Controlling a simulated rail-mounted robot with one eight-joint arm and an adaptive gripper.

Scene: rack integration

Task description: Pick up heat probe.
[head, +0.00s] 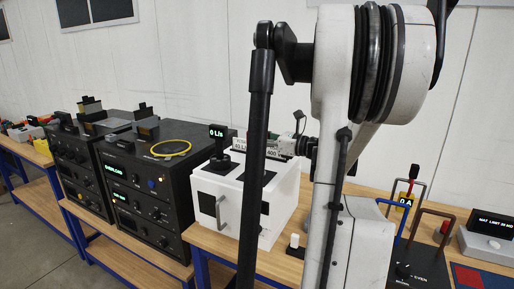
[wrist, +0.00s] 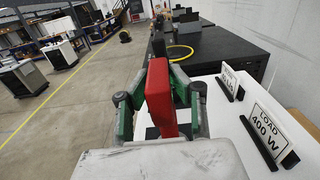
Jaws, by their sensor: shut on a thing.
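My gripper (wrist: 158,103) is shut on a red, slab-like thing (wrist: 160,90), which I take to be the heat probe. It stands up between the two green-and-grey fingers in the wrist view. A dark part shows below it, and its lower end is hidden by the gripper body. In the head view my gripper (head: 285,145) is above the white box (head: 225,190), partly hidden behind my arm.
A black display (head: 217,132) and label plates, one reading LOAD 400 W (wrist: 267,128), stand on the white box. Black instrument racks (head: 145,180) with a yellow cable ring (head: 171,148) are to the left. Looped handles and a meter (head: 405,200) are to the right.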

